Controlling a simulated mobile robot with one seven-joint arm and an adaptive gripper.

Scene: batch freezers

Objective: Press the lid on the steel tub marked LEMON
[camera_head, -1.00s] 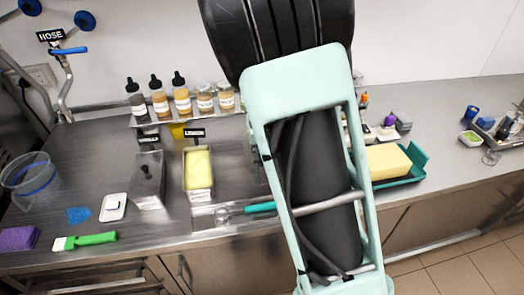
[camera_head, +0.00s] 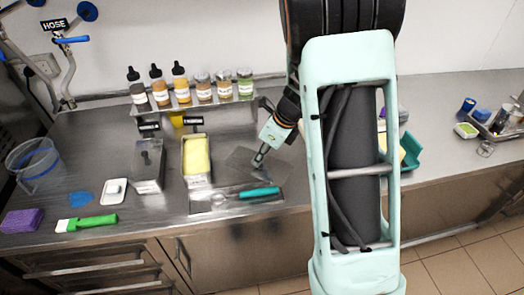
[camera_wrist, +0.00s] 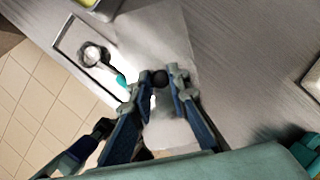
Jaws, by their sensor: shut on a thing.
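The open steel tub (camera_head: 184,172) holds yellow contents and stands uncovered on the counter. The dark tag (camera_head: 193,122) behind it is too small to read surely now. My gripper (camera_head: 259,160) is right of this tub. In the wrist view my gripper (camera_wrist: 161,80) is shut on the black knob (camera_wrist: 160,77) of a flat steel lid. The lid (camera_head: 240,158) shows as a grey plate beneath the fingers, beside the tub. I cannot tell whether it rests on the counter or is slightly raised.
A covered steel tub (camera_head: 148,173) stands left of the open one. A shallow tray (camera_head: 205,205) with a scoop and teal-handled tool (camera_head: 258,192) lies in front. A shelf of bottles and jars (camera_head: 188,105) stands behind. A green-handled brush (camera_head: 92,222) lies at left.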

